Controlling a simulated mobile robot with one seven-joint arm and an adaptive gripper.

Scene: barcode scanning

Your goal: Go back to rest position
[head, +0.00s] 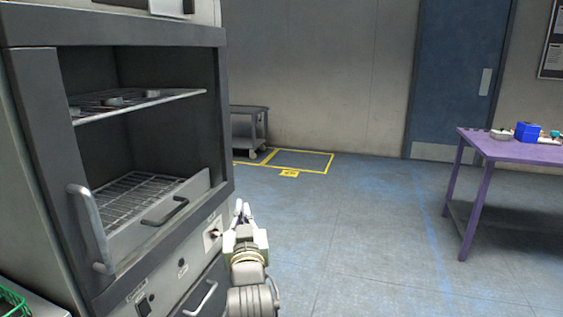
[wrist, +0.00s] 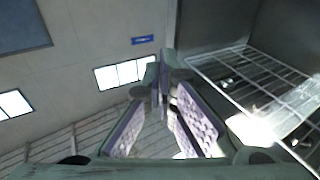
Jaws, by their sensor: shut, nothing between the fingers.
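My gripper (head: 241,211) shows at the bottom middle of the head view, in front of the oven-like cabinet's right edge and control panel. In the wrist view its fingers (wrist: 162,95) converge to closed tips with nothing held between them. The grey cabinet (head: 222,120) fills the left of the head view, its chamber open. Inside are an upper shelf (head: 150,99) with small dark items on it and a lower wire rack (head: 130,190). A wire rack also shows at the right of the wrist view (wrist: 262,85).
A purple table (head: 510,149) with a blue box (head: 528,131) and small items stands at right. A grey cart (head: 250,129) stands by the back wall near a yellow floor marking (head: 300,151). A blue door (head: 455,80) is behind. The middle floor is clear.

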